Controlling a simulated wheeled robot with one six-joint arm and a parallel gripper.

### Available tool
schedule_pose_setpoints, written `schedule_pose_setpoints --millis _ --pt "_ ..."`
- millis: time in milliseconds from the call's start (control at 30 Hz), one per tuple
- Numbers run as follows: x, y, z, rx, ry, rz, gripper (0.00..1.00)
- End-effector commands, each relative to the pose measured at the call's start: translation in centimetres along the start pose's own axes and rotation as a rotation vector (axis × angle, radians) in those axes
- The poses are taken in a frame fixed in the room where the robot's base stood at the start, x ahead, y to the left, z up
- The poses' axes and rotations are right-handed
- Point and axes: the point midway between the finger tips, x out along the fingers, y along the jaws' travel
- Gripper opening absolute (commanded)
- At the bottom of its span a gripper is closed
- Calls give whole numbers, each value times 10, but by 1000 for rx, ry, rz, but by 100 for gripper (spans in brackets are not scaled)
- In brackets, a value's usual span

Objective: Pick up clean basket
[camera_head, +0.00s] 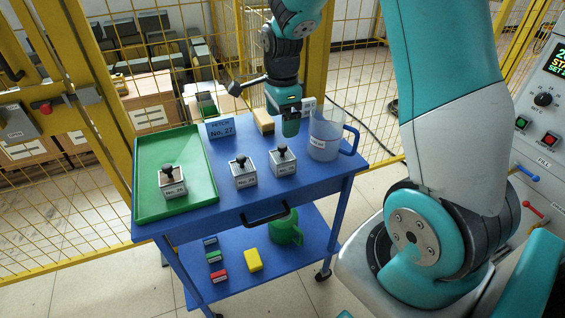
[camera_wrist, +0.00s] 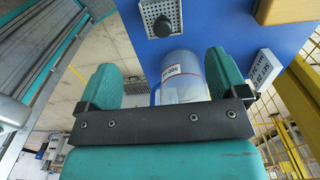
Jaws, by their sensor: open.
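Three small metal baskets with black knobs stand upright on the blue cart. One basket (camera_head: 173,183) is in the green tray (camera_head: 150,205); the middle basket (camera_head: 243,173) and the right basket (camera_head: 283,161) stand on the bare blue top. Their labels are too small to read surely, and I cannot tell which is clean. My gripper (camera_head: 291,130) is above the cart's back part, behind the right basket and left of the clear beaker (camera_head: 323,135). In the wrist view my gripper (camera_wrist: 163,82) is open and empty, with the beaker (camera_wrist: 181,75) and a perforated basket (camera_wrist: 160,12) beyond its fingers.
A blue sign (camera_head: 221,129) and a wooden block (camera_head: 264,121) stand at the cart's back edge. The lower shelf (camera_head: 235,285) holds a green jug (camera_head: 286,229) and small coloured blocks. Yellow fencing (camera_head: 60,220) is behind; a control panel (camera_head: 540,130) is at right.

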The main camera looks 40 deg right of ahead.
Motion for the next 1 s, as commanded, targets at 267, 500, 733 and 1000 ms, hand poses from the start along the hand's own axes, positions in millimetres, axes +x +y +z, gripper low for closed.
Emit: schedule_pose_setpoints --millis 267,500,733,1000 --pt "58 1 1 -4 0 4 92" --pt "76 0 1 -5 -1 1 92" --pt "110 -3 1 -5 -1 3 92" --pt "125 -4 1 -5 -1 -1 92"
